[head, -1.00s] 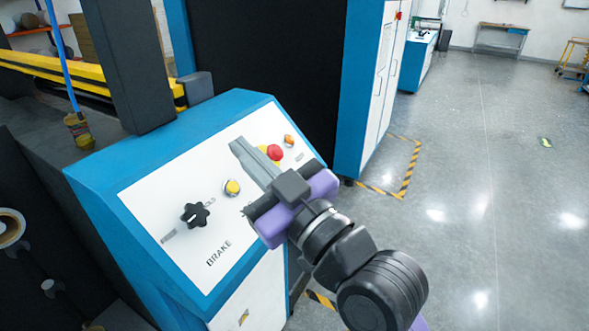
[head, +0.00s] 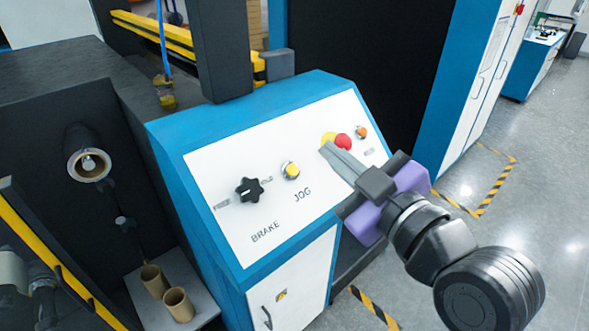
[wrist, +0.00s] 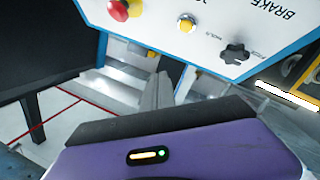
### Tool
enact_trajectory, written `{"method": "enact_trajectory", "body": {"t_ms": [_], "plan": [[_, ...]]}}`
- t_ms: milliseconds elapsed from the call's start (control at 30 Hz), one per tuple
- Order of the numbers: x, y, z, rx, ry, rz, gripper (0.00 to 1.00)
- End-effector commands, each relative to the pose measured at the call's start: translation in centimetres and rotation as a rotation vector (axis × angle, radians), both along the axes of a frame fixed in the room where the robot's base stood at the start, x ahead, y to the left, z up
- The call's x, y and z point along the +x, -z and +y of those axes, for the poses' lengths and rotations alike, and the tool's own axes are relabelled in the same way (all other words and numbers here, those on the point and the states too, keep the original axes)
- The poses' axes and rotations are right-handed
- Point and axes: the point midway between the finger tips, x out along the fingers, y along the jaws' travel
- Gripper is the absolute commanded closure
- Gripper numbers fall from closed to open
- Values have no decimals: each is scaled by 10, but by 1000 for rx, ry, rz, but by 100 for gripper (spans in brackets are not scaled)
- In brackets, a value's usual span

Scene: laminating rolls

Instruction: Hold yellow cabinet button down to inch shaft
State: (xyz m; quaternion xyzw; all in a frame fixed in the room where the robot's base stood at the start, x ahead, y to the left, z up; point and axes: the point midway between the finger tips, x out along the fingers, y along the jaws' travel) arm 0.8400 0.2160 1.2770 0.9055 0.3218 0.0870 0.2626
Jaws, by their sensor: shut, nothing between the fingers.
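The yellow button (head: 290,170) sits on the white sloped face of the blue cabinet (head: 235,270), above the printed word JOG. It also shows in the wrist view (wrist: 186,24), near the top. My gripper (head: 328,149) is shut and empty, its fingers together. In the head view its tips lie to the right of and a little above the yellow button, over the panel near the red stop button (head: 343,143). In the wrist view the fingers (wrist: 165,80) point toward the panel edge, below the yellow button, and appear apart from it.
A black brake knob (head: 248,190) is left of the yellow button, and an orange button (head: 361,132) is at the panel's right. A dark post (head: 225,50) stands behind the cabinet. Cardboard cores (head: 165,290) stand at lower left. Open floor (head: 480,220) lies to the right.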

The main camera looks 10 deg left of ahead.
Motion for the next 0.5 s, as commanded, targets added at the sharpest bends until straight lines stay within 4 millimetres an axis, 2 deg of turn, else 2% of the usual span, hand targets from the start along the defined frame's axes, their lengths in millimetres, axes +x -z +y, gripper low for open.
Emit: {"method": "enact_trajectory", "body": {"t_ms": [500], "plan": [[27,49,36,0,-1,0,100]]}}
